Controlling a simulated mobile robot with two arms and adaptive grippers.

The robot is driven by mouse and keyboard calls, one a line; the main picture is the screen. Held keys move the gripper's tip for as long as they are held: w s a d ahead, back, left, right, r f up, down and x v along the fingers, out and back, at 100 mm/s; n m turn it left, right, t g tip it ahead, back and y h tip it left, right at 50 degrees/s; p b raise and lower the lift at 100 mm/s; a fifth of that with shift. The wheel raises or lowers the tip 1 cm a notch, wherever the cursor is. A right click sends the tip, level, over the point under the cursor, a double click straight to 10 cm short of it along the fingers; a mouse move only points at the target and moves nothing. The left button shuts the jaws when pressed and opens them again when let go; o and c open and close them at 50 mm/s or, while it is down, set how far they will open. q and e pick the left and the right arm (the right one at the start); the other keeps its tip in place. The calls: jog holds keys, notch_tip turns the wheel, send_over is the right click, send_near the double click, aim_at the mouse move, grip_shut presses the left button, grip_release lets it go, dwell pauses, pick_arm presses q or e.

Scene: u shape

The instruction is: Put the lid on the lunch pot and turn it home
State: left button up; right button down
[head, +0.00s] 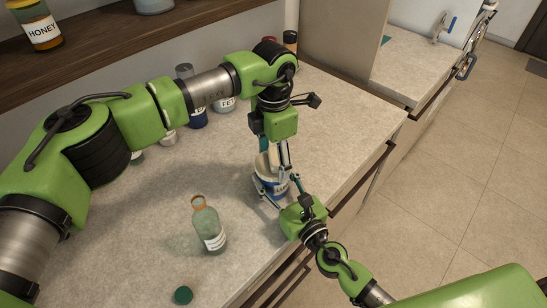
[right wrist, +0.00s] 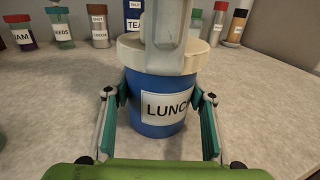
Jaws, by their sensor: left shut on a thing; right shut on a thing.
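The blue lunch pot (head: 268,188) stands upright on the counter, and its "LUNCH" label faces the right wrist camera (right wrist: 150,90). The cream lid (head: 261,164) sits on the pot's mouth and looks level in the right wrist view (right wrist: 130,56). I cannot tell whether it is turned fully home. My left gripper (head: 281,158) comes down from above and is shut on the lid; one grey finger covers part of the lid in the right wrist view. My right gripper (right wrist: 158,125) is shut on the pot's body, one finger on each side.
An uncapped green bottle (head: 208,228) stands left of the pot, and a green cap (head: 183,295) lies near the front edge. Several jars, including a blue tea jar (head: 197,117), line the back. A wooden shelf (head: 120,40) holds a honey jar (head: 41,27).

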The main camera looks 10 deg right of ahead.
pick_arm(q)
jog(key=o, duration=1.3)
notch_tip(320, 180, up, 12)
pick_arm(e)
jog(key=c, duration=0.9)
grip_release()
jog(key=shift+o, duration=0.2)
jog(key=v, duration=1.2)
